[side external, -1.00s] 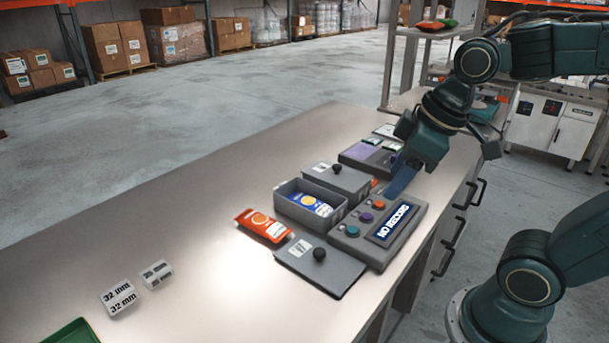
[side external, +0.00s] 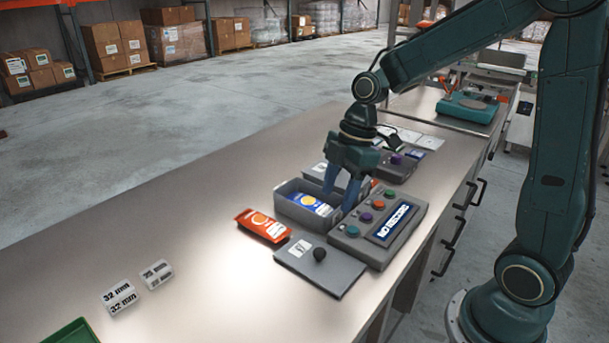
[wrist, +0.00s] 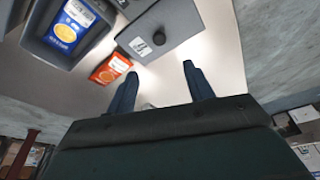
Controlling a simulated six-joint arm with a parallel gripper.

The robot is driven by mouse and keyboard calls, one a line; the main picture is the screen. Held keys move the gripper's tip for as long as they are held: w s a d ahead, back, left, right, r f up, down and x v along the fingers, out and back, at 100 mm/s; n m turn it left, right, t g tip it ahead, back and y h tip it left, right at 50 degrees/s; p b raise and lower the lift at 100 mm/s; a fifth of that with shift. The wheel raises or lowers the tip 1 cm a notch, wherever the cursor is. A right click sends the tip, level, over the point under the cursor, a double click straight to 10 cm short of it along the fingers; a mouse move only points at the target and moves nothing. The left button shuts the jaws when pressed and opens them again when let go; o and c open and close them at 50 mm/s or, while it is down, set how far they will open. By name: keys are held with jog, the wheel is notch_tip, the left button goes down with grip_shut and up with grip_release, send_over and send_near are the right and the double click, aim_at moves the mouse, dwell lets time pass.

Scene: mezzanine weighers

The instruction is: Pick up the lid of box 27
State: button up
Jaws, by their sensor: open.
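A flat grey lid (side external: 330,270) with a black knob and a white label lies on the bench, beside the open grey box (side external: 284,209). I cannot read its label number for certain. My gripper (side external: 345,205) is open and empty, fingers down. In the side view its fingers overlap the open box; the wrist view (wrist: 160,72) shows them apart from the lid, with bare bench between them. The box holds a blue-and-white packet (side external: 305,202).
An orange packet (side external: 263,225) lies left of the lid. A console reading NO RECORD (side external: 392,222) stands at its right. Another knobbed box (side external: 318,171) behind the open one is mostly hidden by my gripper. White label blocks (side external: 120,297) sit front left; bench between is clear.

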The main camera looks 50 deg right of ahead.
jog(key=shift+w+f, duration=0.1)
jog(key=shift+f, duration=0.05)
send_over(319, 250)
jog(key=d, duration=0.2)
jog(key=shift+s+a+f, duration=0.1)
jog(key=shift+s+f, duration=0.05)
jog(key=shift+f, duration=1.2)
jog(key=shift+s+a+f, duration=0.1)
jog(key=shift+f, duration=1.3)
jog(key=shift+s+a+f, duration=0.1)
jog(key=shift+s+f, duration=0.05)
jog(key=shift+f, duration=1.2)
jog(key=shift+x, duration=2.6)
jog(key=shift+d, duration=0.15)
jog(key=c, duration=1.1)
jog(key=shift+r, duration=0.1)
